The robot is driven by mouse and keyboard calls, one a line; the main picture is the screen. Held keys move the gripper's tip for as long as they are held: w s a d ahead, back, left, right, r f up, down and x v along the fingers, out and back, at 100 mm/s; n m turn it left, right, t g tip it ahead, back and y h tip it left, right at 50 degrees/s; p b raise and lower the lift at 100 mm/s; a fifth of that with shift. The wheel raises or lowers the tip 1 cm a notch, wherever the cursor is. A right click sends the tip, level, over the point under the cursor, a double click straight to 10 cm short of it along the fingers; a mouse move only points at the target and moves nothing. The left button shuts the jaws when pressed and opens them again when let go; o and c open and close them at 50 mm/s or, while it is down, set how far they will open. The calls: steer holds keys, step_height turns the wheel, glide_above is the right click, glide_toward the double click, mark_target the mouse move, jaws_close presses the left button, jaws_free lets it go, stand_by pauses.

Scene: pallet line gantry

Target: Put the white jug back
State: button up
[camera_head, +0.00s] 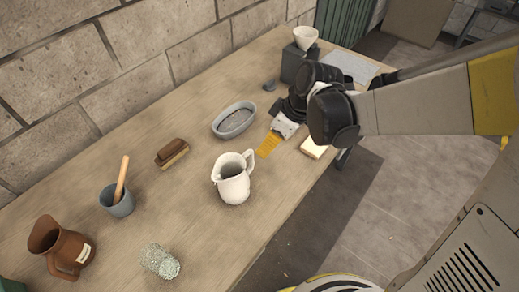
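The white jug (235,186) stands upright on the wooden table, near the middle of the view, with its open mouth up and its handle towards the upper right. My gripper (268,147), with a yellow finger part showing, is above the table to the upper right of the jug. It appears apart from the jug, and nothing is visible in its grasp. Its fingers overlap in this view, so I cannot tell whether it is open or shut.
Left on the table (200,240) are a brown jug (70,248), a grey cup (117,203) with a wooden handle, a brush (172,154) and a speckled cylinder (158,262). A grey oval dish (234,120) and pale block (313,149) are near my gripper. A brick wall (120,80) runs behind.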

steer(key=shift+d+r, duration=0.3)
steer(key=shift+r, duration=0.3)
steer(key=s+d+r+m+t+h, duration=0.2)
steer(key=s+d+r+m+t, duration=0.1)
steer(key=s+d+r+m, duration=0.2)
steer(key=s+d+r+m+t+h, duration=0.2)
steer(key=s+d+r+m, duration=0.3)
steer(key=d, duration=0.5)
steer(key=shift+s+d+m+t, duration=0.2)
steer(key=shift+m+t, duration=0.2)
steer(key=shift+m, duration=0.7)
